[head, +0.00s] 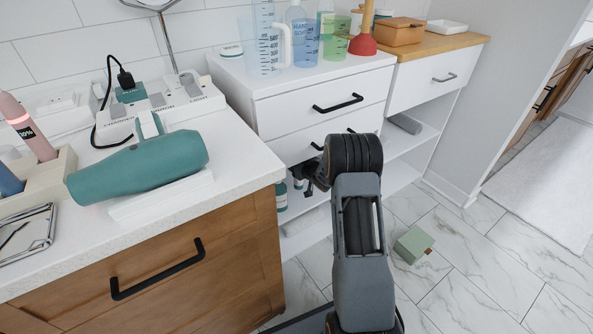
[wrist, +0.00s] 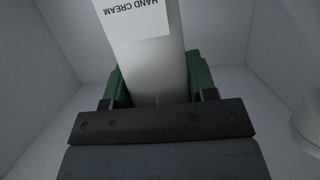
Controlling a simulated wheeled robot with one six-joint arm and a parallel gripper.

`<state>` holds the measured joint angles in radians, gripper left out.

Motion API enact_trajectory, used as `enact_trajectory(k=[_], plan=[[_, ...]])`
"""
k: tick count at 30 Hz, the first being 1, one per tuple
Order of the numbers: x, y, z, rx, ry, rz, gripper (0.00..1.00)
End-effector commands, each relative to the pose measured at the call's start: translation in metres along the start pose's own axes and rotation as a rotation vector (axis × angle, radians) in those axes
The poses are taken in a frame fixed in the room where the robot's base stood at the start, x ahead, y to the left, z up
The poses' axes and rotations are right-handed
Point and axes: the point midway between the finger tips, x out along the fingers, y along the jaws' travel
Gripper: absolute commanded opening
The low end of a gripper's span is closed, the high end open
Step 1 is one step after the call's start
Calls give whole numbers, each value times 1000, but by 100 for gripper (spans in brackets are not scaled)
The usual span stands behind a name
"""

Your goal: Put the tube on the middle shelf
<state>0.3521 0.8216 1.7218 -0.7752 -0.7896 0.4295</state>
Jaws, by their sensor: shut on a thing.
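The tube (wrist: 150,45) is white with "HAND CREAM" printed on it, upside down in the wrist view. My gripper (wrist: 158,88) is shut on it, with a green finger on each side. Pale walls surround the tube in that view, as inside a shelf compartment. In the head view my arm reaches down to the open shelves under the drawers of the white cabinet (head: 290,110). The tube is hidden there, and the gripper is mostly hidden behind my arm. I cannot tell whether the tube touches a shelf.
A teal bottle (head: 281,195) stands in the cabinet's open part, left of my arm. A white rounded object (wrist: 307,125) is at the wrist view's right edge. A grey roll (head: 405,123) lies on the right unit's shelf. A green box (head: 413,244) is on the floor.

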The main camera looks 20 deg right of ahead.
Motion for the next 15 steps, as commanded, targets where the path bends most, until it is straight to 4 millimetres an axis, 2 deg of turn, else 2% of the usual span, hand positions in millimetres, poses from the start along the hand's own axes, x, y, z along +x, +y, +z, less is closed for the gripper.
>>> enact_trajectory(k=[7,15], plan=[[9,0,31,1,-1,0,10],[9,0,30,0,1,0,10]])
